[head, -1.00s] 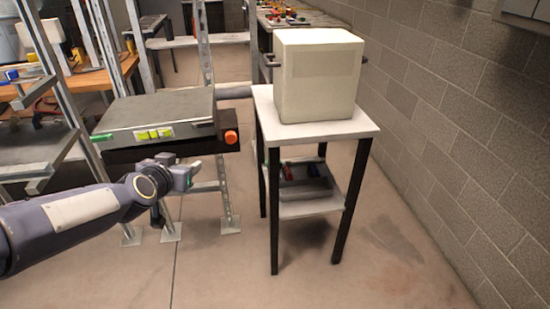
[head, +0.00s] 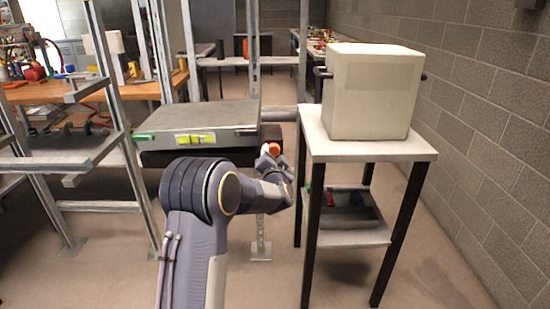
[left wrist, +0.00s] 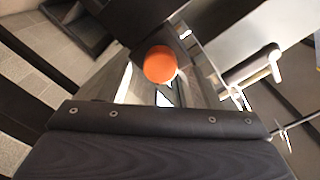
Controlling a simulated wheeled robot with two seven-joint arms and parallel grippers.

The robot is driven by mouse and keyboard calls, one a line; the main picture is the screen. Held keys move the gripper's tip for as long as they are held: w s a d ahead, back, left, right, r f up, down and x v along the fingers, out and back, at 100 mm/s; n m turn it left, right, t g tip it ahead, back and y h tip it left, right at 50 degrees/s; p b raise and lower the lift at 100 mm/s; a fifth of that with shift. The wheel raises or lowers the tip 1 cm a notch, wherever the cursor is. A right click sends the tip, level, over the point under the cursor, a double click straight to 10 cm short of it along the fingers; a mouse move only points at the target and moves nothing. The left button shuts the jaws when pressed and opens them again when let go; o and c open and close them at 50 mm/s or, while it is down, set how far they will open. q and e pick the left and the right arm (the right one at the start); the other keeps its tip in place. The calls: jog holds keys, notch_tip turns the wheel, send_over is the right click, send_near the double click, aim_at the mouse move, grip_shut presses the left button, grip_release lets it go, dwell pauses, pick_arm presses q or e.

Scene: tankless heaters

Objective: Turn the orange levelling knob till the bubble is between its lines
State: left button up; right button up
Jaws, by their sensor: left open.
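The orange levelling knob (head: 274,149) sits at the right end of the dark platform (head: 165,158) with a grey top. It shows as an orange disc in the left wrist view (left wrist: 160,65). The yellow-green level vial (head: 196,139) is on the platform's front edge; its bubble is too small to read against the lines. My left gripper (head: 272,158) is open at the knob, partly overlapping it in the head view. Whether a finger touches the knob I cannot tell. My right gripper is out of view.
A white side table (head: 368,149) with a cream box (head: 372,92) stands close to the right of the knob. An open dark tray (head: 345,210) is on its lower shelf. Metal uprights stand at the left, and a block wall runs along the right.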

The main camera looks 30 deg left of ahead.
pick_arm(q)
jog(key=shift+w+a, duration=0.3)
jog(key=shift+w, duration=0.1)
jog(key=c, duration=1)
jog(key=shift+f+n, duration=0.1)
jog(key=shift+n, duration=0.2)
